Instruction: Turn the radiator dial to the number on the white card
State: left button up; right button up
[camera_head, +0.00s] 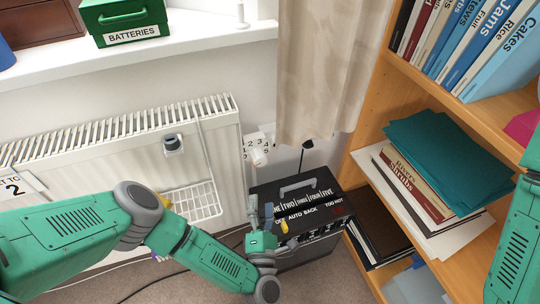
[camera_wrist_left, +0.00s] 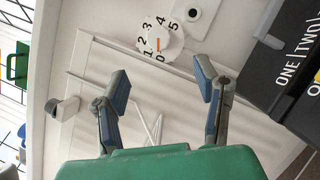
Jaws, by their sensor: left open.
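The white radiator dial (camera_head: 258,152) is at the right end of the radiator (camera_head: 110,140), close to the curtain. In the left wrist view the dial (camera_wrist_left: 160,40) shows numbers 0 to 5 around it, and its orange mark points down at 0. My left gripper (camera_head: 261,208) is open and empty, below the dial in the head view. In the left wrist view its fingers (camera_wrist_left: 165,78) are spread, apart from the dial. My right gripper is out of view.
A black box (camera_head: 300,205) with printed words stands right of my left gripper. A wire rack (camera_head: 195,202) and a grey-faced device (camera_head: 173,143) are on the radiator. The curtain (camera_head: 330,70) hangs above right; a bookshelf (camera_head: 365,120) fills the right.

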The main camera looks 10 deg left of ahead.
aim_at(261, 163)
pick_arm(q)
jog(key=b+x, duration=0.2)
jog(key=x, duration=0.1)
jog(key=b+x, duration=0.2)
jog(key=x, duration=0.2)
jog(key=b+x, duration=0.2)
jog(key=x, duration=0.1)
jog(key=shift+w+a+f, duration=0.1)
jog(key=shift+a, duration=0.3)
jog(key=w+b, duration=0.1)
jog(key=b, duration=0.1)
jog(key=w+b, duration=0.1)
jog(key=b, duration=0.2)
jog(key=shift+w+d+r+b, duration=0.25)
jog(key=shift+w+d+b, duration=0.05)
jog(key=shift+w+a+r+b, duration=0.1)
jog(key=shift+a+b, duration=0.2)
jog(key=shift+b, duration=0.15)
jog(key=shift+w+a+r+b, duration=0.15)
jog(key=shift+a+b, duration=0.1)
jog(key=shift+b, duration=0.15)
jog(key=shift+d, duration=0.15)
jog(key=c, duration=1)
jog(key=shift+c, duration=0.7)
